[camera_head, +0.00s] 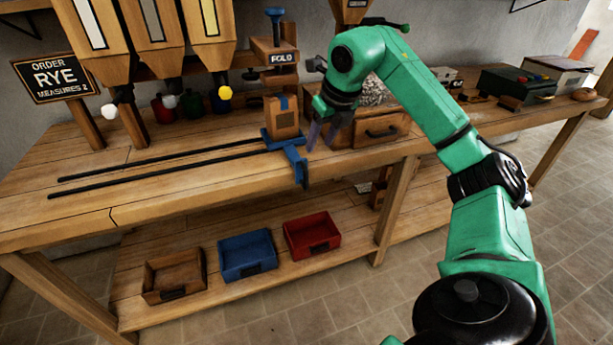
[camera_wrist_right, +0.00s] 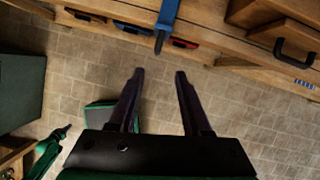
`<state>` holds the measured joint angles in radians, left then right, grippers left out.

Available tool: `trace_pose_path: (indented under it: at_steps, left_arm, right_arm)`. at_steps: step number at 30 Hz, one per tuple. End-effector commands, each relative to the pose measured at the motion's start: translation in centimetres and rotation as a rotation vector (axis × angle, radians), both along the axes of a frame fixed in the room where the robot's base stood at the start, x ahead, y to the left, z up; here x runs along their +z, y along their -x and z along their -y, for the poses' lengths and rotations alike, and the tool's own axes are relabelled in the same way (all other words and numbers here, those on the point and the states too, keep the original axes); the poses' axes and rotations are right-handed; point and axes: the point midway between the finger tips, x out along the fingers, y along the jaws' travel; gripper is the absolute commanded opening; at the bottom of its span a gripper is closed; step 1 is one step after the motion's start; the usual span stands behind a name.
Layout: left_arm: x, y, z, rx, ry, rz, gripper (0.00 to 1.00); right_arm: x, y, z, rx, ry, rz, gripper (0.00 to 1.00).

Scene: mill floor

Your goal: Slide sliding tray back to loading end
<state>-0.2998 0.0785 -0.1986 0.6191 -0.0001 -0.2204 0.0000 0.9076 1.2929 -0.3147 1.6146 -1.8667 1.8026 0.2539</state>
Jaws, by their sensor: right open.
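The sliding tray (camera_head: 269,138) is blue and sits at the right end of two black rails on the bench, with a wooden box (camera_head: 284,121) on it. Its blue handle (camera_head: 299,168) sticks out over the bench's front edge. In the right wrist view the handle (camera_wrist_right: 168,14) shows at the top, beyond the fingertips. My right gripper (camera_head: 322,135) is open and empty, just right of the handle in the head view; in the right wrist view the spread fingers (camera_wrist_right: 158,74) have only floor between them.
Black rails (camera_head: 160,171) run clear to the left. Hoppers (camera_head: 150,35) hang over the back left. A wooden drawer unit (camera_head: 380,131) stands right of the tray. A brown bin (camera_head: 174,276), a blue bin (camera_head: 246,254) and a red bin (camera_head: 312,235) are on the lower shelf.

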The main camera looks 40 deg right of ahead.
Motion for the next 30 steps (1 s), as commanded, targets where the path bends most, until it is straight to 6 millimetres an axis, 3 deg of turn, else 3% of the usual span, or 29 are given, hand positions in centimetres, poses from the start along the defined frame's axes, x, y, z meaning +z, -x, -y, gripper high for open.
trace_pose_path:
  at_steps: [15, 20, 27, 29, 30]
  left_arm:
    - [-0.3, 0.0, -0.1, -0.002, -0.001, -0.001, 0.0]
    - [-0.2, 0.0, -0.1, -0.002, -0.001, 0.0, 0.0]
    - [-0.2, 0.0, -0.1, -0.003, -0.001, 0.0, 0.0]
    - [-0.2, 0.0, -0.1, -0.003, -0.001, 0.0, 0.0]
    - [-0.2, 0.0, -0.1, -0.003, -0.001, 0.001, 0.0]
  right_arm:
    - [-11.3, -4.7, 0.3, 0.008, -0.007, -0.002, 0.48]
    - [-12.9, -5.3, 0.4, 0.008, -0.006, -0.001, 0.48]
    - [-13.1, -5.4, 0.4, 0.009, -0.005, 0.0, 0.48]
    - [-13.1, -5.4, 0.4, 0.009, -0.005, 0.0, 0.29]
    - [-13.1, -5.4, 0.4, 0.009, -0.005, 0.0, 0.14]
